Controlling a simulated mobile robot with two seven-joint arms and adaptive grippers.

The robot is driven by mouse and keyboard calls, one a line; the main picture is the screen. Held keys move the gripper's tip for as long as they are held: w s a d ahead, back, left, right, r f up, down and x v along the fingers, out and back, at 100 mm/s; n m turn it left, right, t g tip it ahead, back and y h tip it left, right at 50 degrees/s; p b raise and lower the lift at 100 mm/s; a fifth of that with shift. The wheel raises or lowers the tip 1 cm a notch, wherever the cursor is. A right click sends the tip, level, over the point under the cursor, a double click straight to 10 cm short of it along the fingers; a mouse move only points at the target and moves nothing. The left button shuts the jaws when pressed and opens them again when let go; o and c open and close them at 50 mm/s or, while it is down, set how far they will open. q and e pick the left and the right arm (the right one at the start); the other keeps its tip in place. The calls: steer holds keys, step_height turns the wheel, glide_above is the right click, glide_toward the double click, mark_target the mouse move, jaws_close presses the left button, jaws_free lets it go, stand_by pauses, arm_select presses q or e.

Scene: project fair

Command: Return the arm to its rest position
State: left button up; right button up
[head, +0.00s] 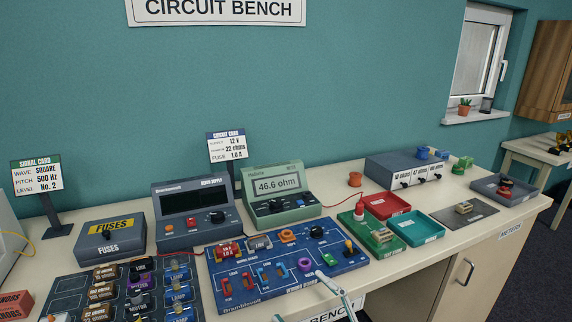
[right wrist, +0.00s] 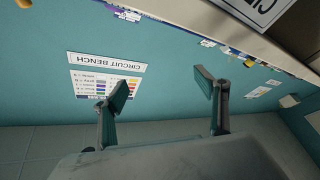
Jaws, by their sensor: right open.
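My right gripper (head: 301,296) shows at the bottom edge of the head view, in front of the blue wiring board (head: 285,262). Only its pale finger ends are in the picture. In the right wrist view my right gripper (right wrist: 163,88) has its two fingers spread wide with nothing between them. Beyond them is the teal wall (right wrist: 170,55) with a circuit bench poster (right wrist: 105,78), seen upside down. The rest of my right arm is hidden below the head picture. My left arm and gripper are not in view.
A cupboard handle (head: 465,271) sticks out at the bench front.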

steer(key=d+f+m+h, duration=0.6)
steer(key=f, duration=0.5)
steer(key=s+d+f+m+g+h, duration=0.1)
steer(key=s+d+f+m+h, duration=0.1)
steer(key=f, duration=0.5)
steer(key=s+d+f+m+g+h, duration=0.2)
steer(key=s+d+f, duration=0.3)
steer(key=s+f, duration=0.2)
steer(key=s+d+f+m+g+h, duration=0.1)
steer(key=s+d+f+g+h, duration=0.1)
steer(key=s+f, duration=0.3)
step_height(320, 180, down, 3)
steer(key=shift+s+d+r+m, duration=0.1)
steer(key=shift+s+d+m, duration=0.25)
steer(key=shift+d, duration=0.55)
